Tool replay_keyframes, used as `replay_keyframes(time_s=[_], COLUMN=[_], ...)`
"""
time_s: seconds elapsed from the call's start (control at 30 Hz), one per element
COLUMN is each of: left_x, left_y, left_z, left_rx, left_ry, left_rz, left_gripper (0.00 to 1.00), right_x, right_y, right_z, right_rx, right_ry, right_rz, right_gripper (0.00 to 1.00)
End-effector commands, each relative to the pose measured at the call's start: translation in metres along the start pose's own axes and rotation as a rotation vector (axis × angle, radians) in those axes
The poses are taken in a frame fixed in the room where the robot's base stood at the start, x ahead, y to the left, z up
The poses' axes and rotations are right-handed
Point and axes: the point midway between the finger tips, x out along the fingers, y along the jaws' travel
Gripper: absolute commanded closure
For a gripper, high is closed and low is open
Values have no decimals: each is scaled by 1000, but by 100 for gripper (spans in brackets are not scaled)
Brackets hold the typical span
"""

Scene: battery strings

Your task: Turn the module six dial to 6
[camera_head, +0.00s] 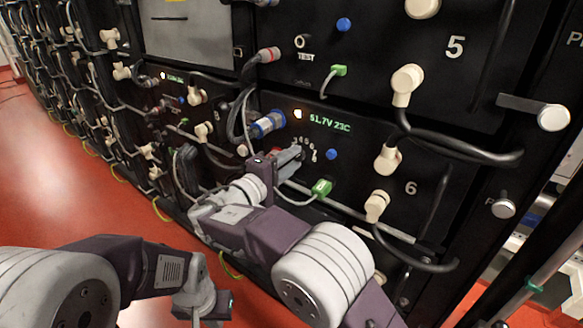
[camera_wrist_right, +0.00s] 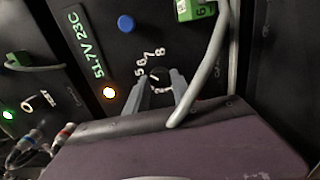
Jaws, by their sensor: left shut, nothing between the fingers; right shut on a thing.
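Module six (camera_head: 345,140) is a black panel with a white 6 and a green readout of 51.7V 23C. Its dial (camera_wrist_right: 158,76) is a small dark knob ringed by white numbers; 5, 6, 7 and 8 are legible in the right wrist view. My right gripper (camera_head: 294,157) is shut on the dial, one finger on each side of it, as the right wrist view (camera_wrist_right: 160,88) also shows. The fingers hide part of the dial and scale, and I cannot tell which number it points to. My left gripper (camera_head: 208,305) is shut and empty, low in front of the rack.
A blue button (camera_head: 331,154) and a green connector (camera_head: 322,187) with a grey cable lie close to the dial. A blue cable plug (camera_head: 268,124) is to its left. Cream plugs (camera_head: 388,160) with black cables stick out at right. Red floor (camera_head: 85,190) is clear at left.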

Motion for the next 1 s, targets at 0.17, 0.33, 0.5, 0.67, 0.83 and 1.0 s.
replay_keyframes(time_s=[0.17, 0.33, 0.5, 0.67, 0.83, 1.0], left_x=[7, 8, 8, 8, 8, 8], left_y=[0, 0, 0, 0, 0, 0], left_z=[1, 1, 1, 1, 1, 1], left_rx=[0, 0, 0, 0, 0, 0], left_ry=[0, 0, 0, 0, 0, 0], left_rz=[0, 0, 0, 0, 0, 0], left_gripper=[100, 100, 100, 100, 100, 100], right_x=[1, 1, 1, 1, 1, 0], right_y=[1, 2, 3, 3, 3, 2], right_z=[-1, -1, -1, -1, -1, 0], right_rx=[49, 67, 71, 71, 70, 68], right_ry=[3, 3, 3, 3, 3, 2], right_rz=[4, 4, 4, 5, 4, 3], right_gripper=[100, 100, 100, 100, 50, 50])
